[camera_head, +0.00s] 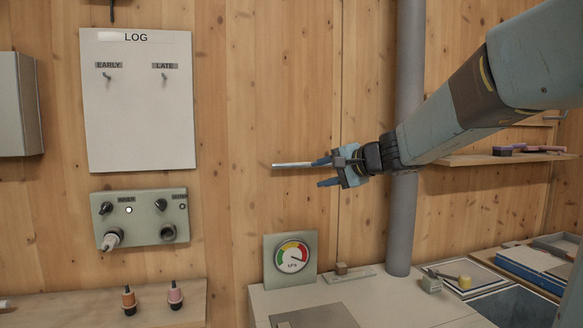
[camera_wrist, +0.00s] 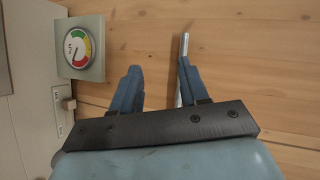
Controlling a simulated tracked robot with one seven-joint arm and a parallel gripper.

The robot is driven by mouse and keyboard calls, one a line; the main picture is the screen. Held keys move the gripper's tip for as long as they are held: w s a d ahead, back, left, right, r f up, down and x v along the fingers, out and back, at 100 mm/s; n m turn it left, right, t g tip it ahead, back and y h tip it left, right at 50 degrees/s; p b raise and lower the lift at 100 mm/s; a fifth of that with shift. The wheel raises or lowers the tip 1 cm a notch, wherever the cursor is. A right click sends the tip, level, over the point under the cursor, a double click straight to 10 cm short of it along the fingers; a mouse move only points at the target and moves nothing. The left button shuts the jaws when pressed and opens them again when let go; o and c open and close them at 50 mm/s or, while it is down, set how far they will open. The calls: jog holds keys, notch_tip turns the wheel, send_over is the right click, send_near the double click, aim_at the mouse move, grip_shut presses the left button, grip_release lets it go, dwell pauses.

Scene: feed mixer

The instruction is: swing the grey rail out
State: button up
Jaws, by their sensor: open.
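The grey rail (camera_head: 293,165) is a thin, light grey bar, roughly level in front of the wooden wall in the head view. Its right end meets or passes behind the upper finger of my gripper (camera_head: 318,174). In the wrist view the rail (camera_wrist: 185,44) runs along the right finger and sticks out past its tip. A strip of it also shows at that finger's inner side. I cannot tell whether they touch. My gripper (camera_wrist: 159,66) is open, with bare space between the fingers. The rail's mounting is hidden.
A grey vertical pipe (camera_head: 407,130) stands behind my wrist. A pressure gauge (camera_head: 291,256) stands on the counter (camera_head: 375,298) below. A log board (camera_head: 137,100) and a control panel (camera_head: 140,218) are on the wall at left. Bare wall lies left of the rail.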

jog(key=w+d+r+m+t, duration=0.1)
jog(key=w+d+m+t, duration=0.15)
jog(key=w, duration=0.35)
send_near(292, 166)
jog(key=shift+m, duration=0.25)
jog(key=x, duration=0.8)
jog(key=shift+w+a, duration=0.15)
jog(key=shift+w, duration=0.05)
jog(key=shift+c, duration=0.2)
jog(key=shift+g, duration=0.25)
grip_shut()
